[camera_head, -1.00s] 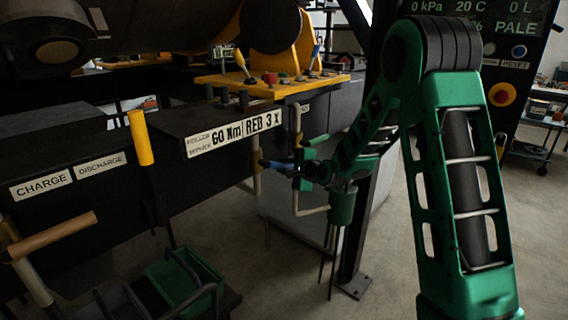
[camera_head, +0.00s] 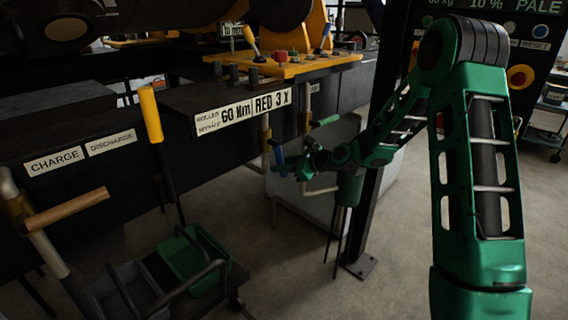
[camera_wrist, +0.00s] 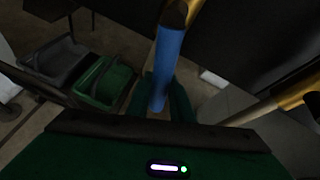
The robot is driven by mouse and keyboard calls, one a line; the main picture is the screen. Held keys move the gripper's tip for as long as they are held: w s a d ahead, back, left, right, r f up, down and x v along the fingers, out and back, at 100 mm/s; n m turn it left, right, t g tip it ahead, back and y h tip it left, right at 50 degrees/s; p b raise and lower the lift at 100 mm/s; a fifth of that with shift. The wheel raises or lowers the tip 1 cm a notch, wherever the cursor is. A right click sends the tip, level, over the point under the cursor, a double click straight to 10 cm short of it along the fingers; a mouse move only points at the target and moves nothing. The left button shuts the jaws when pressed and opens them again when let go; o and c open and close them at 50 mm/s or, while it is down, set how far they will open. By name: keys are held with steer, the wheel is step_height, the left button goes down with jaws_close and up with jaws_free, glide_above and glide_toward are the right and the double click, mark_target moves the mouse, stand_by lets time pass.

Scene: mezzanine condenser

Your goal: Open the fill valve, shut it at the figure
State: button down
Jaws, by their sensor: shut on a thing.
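The blue valve handle (camera_head: 279,158) stands nearly upright on the pipework below the roller sign. My gripper (camera_head: 288,168) is shut on it, reaching in from the right. In the wrist view the blue handle (camera_wrist: 168,62) runs up from between the dark green fingers (camera_wrist: 164,98) to a brass fitting (camera_wrist: 176,14). A second, green handle (camera_head: 325,121) sits on the pipe just right of it and above my gripper. The readout panel (camera_head: 500,8) is cut off by the top edge; "10 %" and "PALE" are legible. The litre figure is out of view.
Green (camera_head: 192,258) and grey (camera_head: 125,290) buckets sit below. A dark post (camera_head: 366,205) stands right of the pipes. Open floor lies at front centre.

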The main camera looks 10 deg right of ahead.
steer(key=shift+s+a+f+m+g+y, duration=0.3)
steer(key=shift+s+a+m+y, duration=0.15)
steer(key=shift+m, duration=0.25)
steer(key=c, duration=1.6)
jaws_free()
steer(key=shift+o, duration=0.2)
steer(key=shift+a, duration=0.15)
steer(key=shift+r, duration=0.1)
steer(key=v, duration=1)
steer(key=shift+s+d, duration=0.25)
